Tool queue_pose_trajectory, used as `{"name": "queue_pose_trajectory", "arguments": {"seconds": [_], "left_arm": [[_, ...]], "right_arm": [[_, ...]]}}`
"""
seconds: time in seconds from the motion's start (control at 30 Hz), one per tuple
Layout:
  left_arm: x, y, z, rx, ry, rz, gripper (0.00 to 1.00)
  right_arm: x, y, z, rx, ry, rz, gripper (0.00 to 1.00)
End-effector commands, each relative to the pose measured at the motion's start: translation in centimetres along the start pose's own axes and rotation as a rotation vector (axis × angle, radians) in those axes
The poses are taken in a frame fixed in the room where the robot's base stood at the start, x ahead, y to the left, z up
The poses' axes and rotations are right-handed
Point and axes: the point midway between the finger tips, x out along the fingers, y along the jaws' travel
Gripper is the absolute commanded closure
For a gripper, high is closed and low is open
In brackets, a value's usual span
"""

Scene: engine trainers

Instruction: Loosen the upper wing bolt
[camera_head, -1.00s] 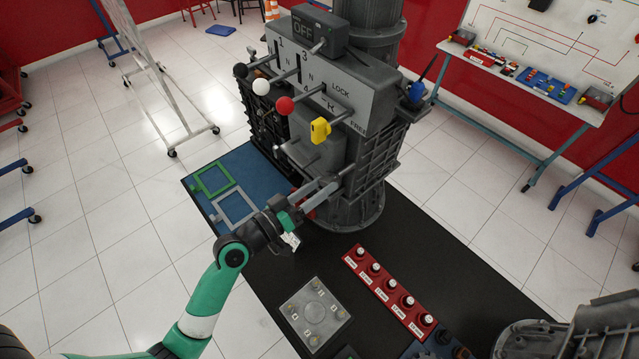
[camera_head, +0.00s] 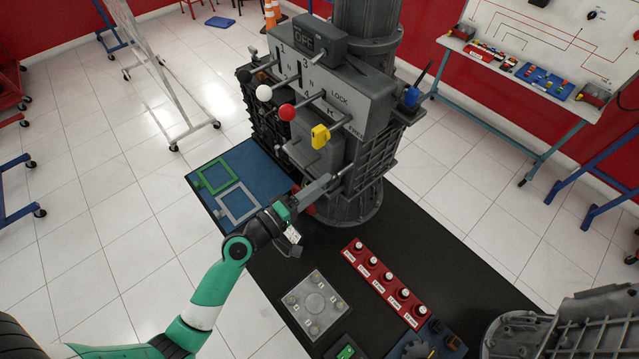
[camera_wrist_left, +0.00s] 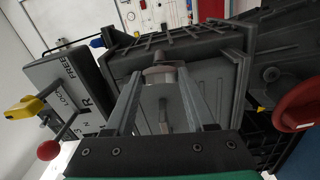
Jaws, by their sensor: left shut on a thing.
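The upper wing bolt (camera_wrist_left: 160,74) is a small grey bolt on the side of the grey engine trainer, seen in the left wrist view. My left gripper (camera_wrist_left: 160,76) is shut on it, one finger on each side of its head. In the head view my left gripper (camera_head: 326,184) reaches the lower front of the trainer housing (camera_head: 372,165), and its fingers hide the bolt there. A second grey rod-like part (camera_wrist_left: 163,115) shows between the fingers in the wrist view. My right gripper is not in view.
Shift levers with white (camera_head: 264,93), red (camera_head: 287,112) and yellow (camera_head: 320,136) knobs stick out above my left gripper. A red block row (camera_head: 382,283) and a grey plate (camera_head: 315,303) lie on the black table. A red round part (camera_wrist_left: 300,104) is right in the wrist view.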

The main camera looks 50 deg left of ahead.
Motion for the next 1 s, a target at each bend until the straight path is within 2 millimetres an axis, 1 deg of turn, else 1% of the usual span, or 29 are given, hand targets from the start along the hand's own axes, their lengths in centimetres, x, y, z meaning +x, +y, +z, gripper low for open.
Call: {"name": "queue_pose_trajectory", "arguments": {"seconds": [0.1, 0.3, 0.8, 0.83, 0.9, 1.0], "left_arm": [[-0.01, 0.11, -0.01, -0.059, 0.0, 0.0, 1.0], [0.0, 0.07, -0.01, -0.121, 0.0, 0.001, 1.0], [0.0, 0.03, 0.0, -0.143, 0.0, 0.001, 1.0], [0.0, 0.03, 0.0, -0.143, 0.0, 0.001, 0.43], [0.0, 0.03, 0.0, -0.142, 0.0, 0.001, 0.31], [0.0, 0.02, 0.0, -0.141, 0.0, 0.001, 0.15]], "right_arm": [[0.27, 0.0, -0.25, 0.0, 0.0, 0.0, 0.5], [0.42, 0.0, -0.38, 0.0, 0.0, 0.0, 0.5], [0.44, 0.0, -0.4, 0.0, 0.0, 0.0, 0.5], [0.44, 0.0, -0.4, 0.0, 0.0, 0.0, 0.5], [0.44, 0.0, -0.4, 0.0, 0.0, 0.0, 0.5], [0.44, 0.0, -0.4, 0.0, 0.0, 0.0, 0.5]]}}
